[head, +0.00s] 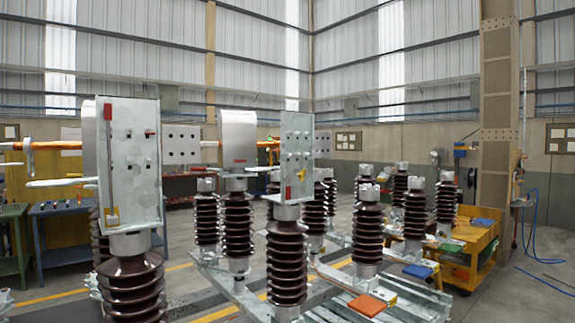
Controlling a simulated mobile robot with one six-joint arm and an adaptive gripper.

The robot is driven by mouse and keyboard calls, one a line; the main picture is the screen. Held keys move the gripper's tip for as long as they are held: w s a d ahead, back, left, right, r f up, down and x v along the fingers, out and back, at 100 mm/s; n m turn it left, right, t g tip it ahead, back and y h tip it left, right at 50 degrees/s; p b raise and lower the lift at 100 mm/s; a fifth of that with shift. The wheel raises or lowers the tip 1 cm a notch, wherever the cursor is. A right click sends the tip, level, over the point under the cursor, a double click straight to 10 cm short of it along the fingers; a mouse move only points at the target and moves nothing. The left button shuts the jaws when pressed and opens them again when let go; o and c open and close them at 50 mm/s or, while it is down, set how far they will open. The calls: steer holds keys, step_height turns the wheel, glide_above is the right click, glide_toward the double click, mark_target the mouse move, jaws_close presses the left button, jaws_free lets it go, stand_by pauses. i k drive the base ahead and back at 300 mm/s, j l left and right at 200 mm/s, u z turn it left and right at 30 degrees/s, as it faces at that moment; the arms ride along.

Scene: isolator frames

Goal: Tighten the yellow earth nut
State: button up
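A pale metal plate (147,180) stands upright on a dark ribbed insulator at the left. A second plate (297,140) stands on an insulator near the middle. My gripper is not in view, and no tool shows at either plate.
Several dark insulators (286,262) stand close together on grey metal frames. An orange box (367,305) lies on the frame in front. A yellow cart (466,250) is at the right, and a blue table (70,208) at the left. Open floor shows at the lower right.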

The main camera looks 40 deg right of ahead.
mark_target(301, 175)
steer(key=z, duration=1.25)
